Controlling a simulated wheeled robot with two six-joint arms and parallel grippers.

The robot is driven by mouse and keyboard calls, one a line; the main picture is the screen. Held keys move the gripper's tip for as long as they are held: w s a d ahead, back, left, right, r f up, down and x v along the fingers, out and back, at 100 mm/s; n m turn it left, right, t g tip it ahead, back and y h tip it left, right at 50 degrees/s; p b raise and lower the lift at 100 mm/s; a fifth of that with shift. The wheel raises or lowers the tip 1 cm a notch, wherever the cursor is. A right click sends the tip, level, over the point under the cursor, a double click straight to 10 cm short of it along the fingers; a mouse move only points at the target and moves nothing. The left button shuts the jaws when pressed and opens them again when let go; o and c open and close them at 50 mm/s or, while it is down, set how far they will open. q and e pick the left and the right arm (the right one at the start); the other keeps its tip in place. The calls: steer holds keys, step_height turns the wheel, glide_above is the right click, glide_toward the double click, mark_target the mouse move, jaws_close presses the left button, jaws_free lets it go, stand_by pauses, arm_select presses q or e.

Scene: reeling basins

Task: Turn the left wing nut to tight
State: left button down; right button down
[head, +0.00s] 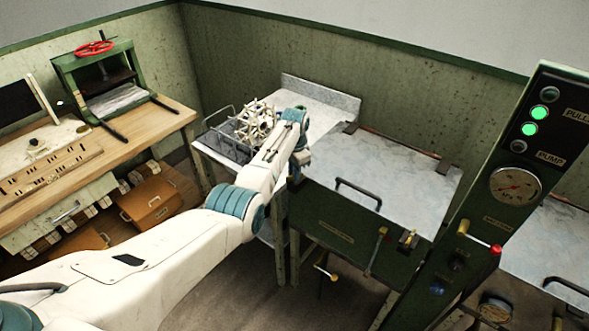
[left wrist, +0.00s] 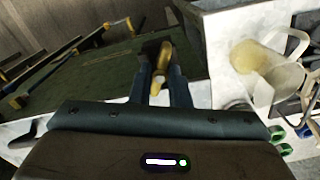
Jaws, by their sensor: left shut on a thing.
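The left wing nut (left wrist: 165,54) is brass-yellow and shows between the fingertips in the left wrist view, at the edge of the dark green basin. My left gripper (left wrist: 161,76) is shut on it, one dark finger on each side. In the head view my left gripper (head: 297,168) is at the left corner of the green basin (head: 335,222), and my own arm hides the wing nut there. A similar brass fitting (head: 408,240) sits at the basin's right front. The nut's tightness cannot be told. My right gripper is not in view.
A grey lid (head: 385,170) with a dark handle (head: 358,192) covers the basin. A control post (head: 480,190) with green lamps and a gauge stands right. A reel in a wire rack (head: 232,140) stands close to my left gripper. A wooden bench (head: 170,122) is at left.

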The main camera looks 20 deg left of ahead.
arm_select(q)
steer(key=m+p, duration=0.1)
steer(key=m, duration=0.5)
steer(key=shift+w+r, duration=0.1)
steer(key=shift+r, duration=0.05)
steer(key=m+p, duration=0.1)
steer(key=m, duration=0.5)
stand_by(0.3)
steer(key=c, duration=1.4)
jaws_free()
steer(key=shift+o, duration=0.2)
step_height(320, 180, up, 11)
steer(key=b, duration=0.3)
steer(key=shift+f, duration=0.2)
